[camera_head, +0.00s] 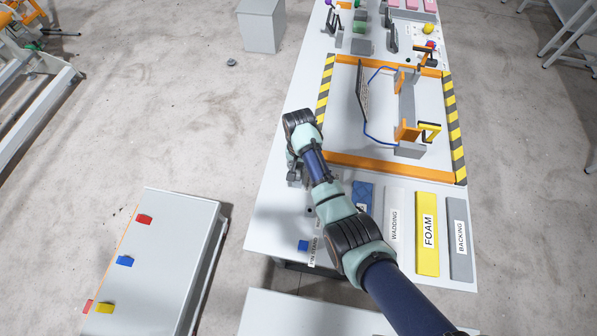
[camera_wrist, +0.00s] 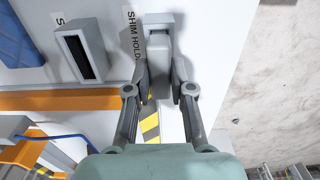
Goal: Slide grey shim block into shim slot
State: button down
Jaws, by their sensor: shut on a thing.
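The grey shim block (camera_wrist: 160,68) is between the two fingers of my gripper (camera_wrist: 161,92) in the wrist view. My gripper is shut on it, beside the SHIM HOLD label (camera_wrist: 132,35). A wider grey piece (camera_wrist: 158,18) shows at the block's far end; I cannot tell whether the block is clear of it. The shim slot (camera_wrist: 86,56), a raised grey frame with a dark narrow opening, is left of my gripper and apart from the block. In the head view, my gripper (camera_head: 296,172) is at the table's left edge, largely hidden by my wrist.
The white table (camera_head: 265,220) ends just beyond the block, with floor past it. An orange rail (camera_head: 375,166) and striped strips (camera_head: 455,125) frame the work area. Blue, WADDING, FOAM (camera_head: 427,235) and BACKING (camera_head: 460,240) pieces lie at the near right.

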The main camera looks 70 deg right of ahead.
jog(key=shift+r+p, duration=2.9)
jog(key=shift+r, duration=0.05)
